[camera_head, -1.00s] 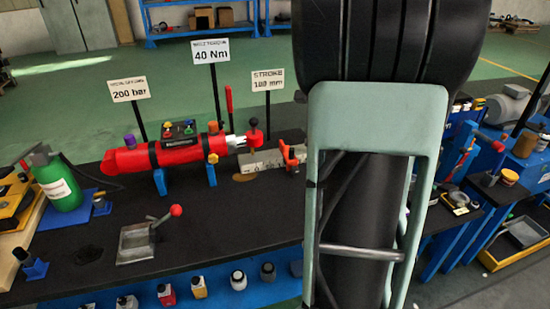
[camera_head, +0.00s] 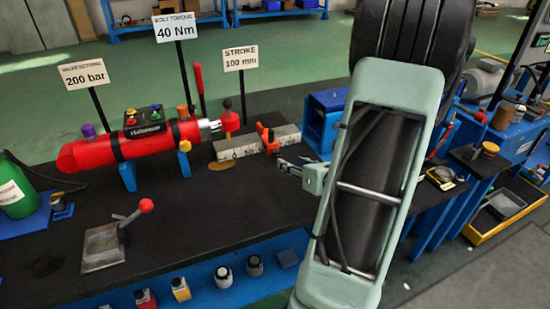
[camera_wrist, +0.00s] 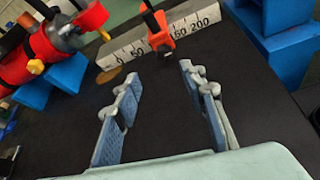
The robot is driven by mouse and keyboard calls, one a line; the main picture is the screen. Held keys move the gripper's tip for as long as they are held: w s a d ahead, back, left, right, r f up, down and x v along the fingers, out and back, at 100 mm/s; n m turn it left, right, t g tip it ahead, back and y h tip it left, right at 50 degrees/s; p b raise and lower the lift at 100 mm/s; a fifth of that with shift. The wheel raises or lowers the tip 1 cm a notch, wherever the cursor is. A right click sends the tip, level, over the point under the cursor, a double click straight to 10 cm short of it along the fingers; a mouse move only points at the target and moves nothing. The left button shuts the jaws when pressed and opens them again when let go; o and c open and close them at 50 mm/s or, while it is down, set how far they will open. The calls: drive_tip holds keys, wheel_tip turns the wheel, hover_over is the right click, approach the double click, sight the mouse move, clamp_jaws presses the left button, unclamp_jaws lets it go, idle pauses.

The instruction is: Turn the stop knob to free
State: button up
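An orange-red stop (camera_head: 267,138) sits on a grey scale bar on the black bench, beneath the stroke sign. In the head view my gripper (camera_head: 286,167) is partly hidden, just right of and nearer than the stop.
A red cylinder (camera_head: 95,153) on blue supports lies left of the scale bar, with a red-knobbed rod at its end. A blue block (camera_head: 325,122) stands right of the bar. A red-knobbed lever (camera_head: 146,205) stands at the front left. The bench between is clear.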

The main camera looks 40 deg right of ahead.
sight(277, 155)
drive_tip(key=shift+d+f, duration=0.1)
drive_tip(key=shift+d, duration=0.15)
drive_tip(key=shift+w+f, duration=0.1)
drive_tip(key=shift+w, duration=0.1)
drive_tip(key=b+x, duration=0.1)
drive_tip(key=x, duration=0.9)
drive_tip(key=shift+d, duration=0.15)
clamp_jaws()
